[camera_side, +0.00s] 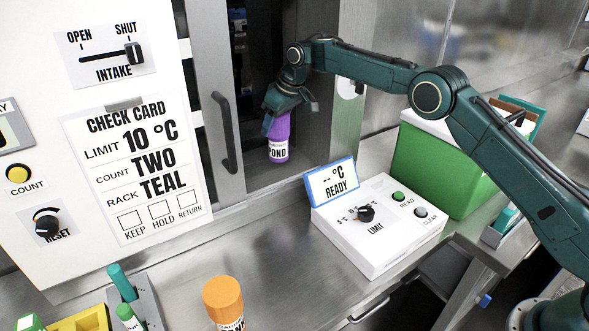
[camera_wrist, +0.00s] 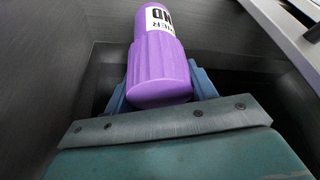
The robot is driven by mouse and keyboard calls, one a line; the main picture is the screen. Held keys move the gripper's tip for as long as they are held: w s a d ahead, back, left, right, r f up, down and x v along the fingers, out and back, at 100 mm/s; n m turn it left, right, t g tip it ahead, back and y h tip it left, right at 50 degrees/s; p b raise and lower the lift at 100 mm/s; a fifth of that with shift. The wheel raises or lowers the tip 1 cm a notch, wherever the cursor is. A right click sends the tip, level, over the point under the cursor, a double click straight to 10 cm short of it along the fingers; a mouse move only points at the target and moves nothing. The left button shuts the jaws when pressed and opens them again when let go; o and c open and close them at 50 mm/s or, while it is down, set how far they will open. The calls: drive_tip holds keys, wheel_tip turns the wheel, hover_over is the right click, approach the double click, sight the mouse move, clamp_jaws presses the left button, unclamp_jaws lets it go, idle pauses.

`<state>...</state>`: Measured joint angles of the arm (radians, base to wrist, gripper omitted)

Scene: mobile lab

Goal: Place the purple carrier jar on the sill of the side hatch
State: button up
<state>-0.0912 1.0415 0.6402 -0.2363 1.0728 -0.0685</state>
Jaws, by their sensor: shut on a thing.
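The purple carrier jar (camera_side: 278,140) has a ribbed purple cap and a white label reading "POND" in part. It hangs upright in the opening of the side hatch (camera_side: 262,181). My gripper (camera_side: 280,112) is shut on its cap from above. In the wrist view the jar (camera_wrist: 158,65) sits between the two blue fingers of my gripper (camera_wrist: 160,88). The jar's base is close to the hatch floor; I cannot tell whether it touches. The hatch door with a dark handle (camera_side: 224,135) stands to the left of the opening.
A white box with a "READY" display (camera_side: 372,225) stands on the steel counter right of the hatch. Behind it is a green container (camera_side: 435,165). An orange-capped jar (camera_side: 223,298) and a grey rack (camera_side: 135,300) are at the front. The counter between is clear.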

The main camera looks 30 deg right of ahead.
sight(277, 140)
drive_tip(key=shift+f, duration=2.75)
drive_tip(key=shift+f, duration=0.15)
drive_tip(key=o, duration=1.4)
drive_tip(key=v, duration=1.2)
drive_tip(key=shift+s, duration=0.1)
